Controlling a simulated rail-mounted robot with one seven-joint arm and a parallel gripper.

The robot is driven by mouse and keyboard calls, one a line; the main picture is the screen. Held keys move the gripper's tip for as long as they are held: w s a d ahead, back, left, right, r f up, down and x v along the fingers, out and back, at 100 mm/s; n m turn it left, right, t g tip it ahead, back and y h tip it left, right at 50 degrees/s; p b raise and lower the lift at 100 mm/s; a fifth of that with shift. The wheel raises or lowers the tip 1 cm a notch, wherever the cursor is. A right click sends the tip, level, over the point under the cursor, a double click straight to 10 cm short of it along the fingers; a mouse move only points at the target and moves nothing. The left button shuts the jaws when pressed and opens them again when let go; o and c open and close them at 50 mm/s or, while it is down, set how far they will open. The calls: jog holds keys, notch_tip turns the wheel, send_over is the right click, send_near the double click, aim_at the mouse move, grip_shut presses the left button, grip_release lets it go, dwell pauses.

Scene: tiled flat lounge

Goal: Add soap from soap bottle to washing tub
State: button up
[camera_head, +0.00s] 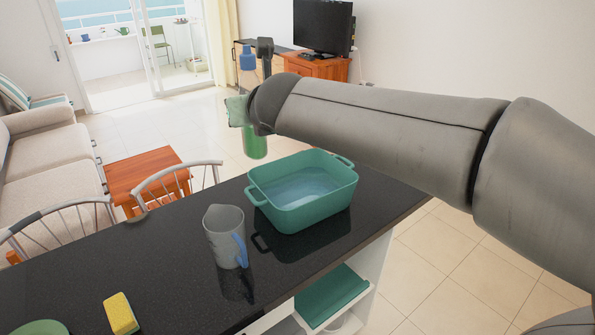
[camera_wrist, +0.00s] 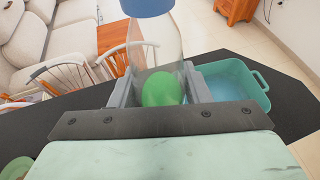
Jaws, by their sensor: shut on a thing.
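The soap bottle (camera_head: 255,146) is clear with a blue cap and green liquid in its bottom. My gripper (camera_head: 241,109) is shut on its middle and holds it up, nearly upright, beyond the far left side of the washing tub. In the wrist view the bottle (camera_wrist: 152,45) stands between the fingers of my gripper (camera_wrist: 159,88), its blue cap at the top edge. The green washing tub (camera_head: 313,217) sits on the dark counter with water in it. It also shows in the wrist view (camera_wrist: 262,101), right of the bottle and partly hidden by the right finger.
A grey pitcher with a blue handle (camera_head: 225,238) stands on the counter (camera_head: 170,270) in front of the tub. A yellow sponge (camera_head: 121,314) and part of a green dish (camera_head: 40,328) lie at the near left. Chairs (camera_head: 180,178) stand along the counter's far edge.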

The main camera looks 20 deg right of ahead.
jog(key=w+d+f+m+g+h+b, duration=0.2)
jog(key=w+d+f+m+h+b, duration=0.2)
jog(key=d+f+b, duration=0.4)
jog(key=w+d+f+m+g+h+b, duration=0.2)
jog(key=w+d+f+m+h+b, duration=0.3)
jog(key=d+f, duration=1)
notch_tip(320, 180, down, 3)
jog(key=w+b, duration=0.1)
jog(key=b, duration=0.1)
jog(key=shift+w+f+h+b, duration=0.15)
jog(key=shift+w+h+b, duration=0.15)
jog(key=shift+b, duration=0.1)
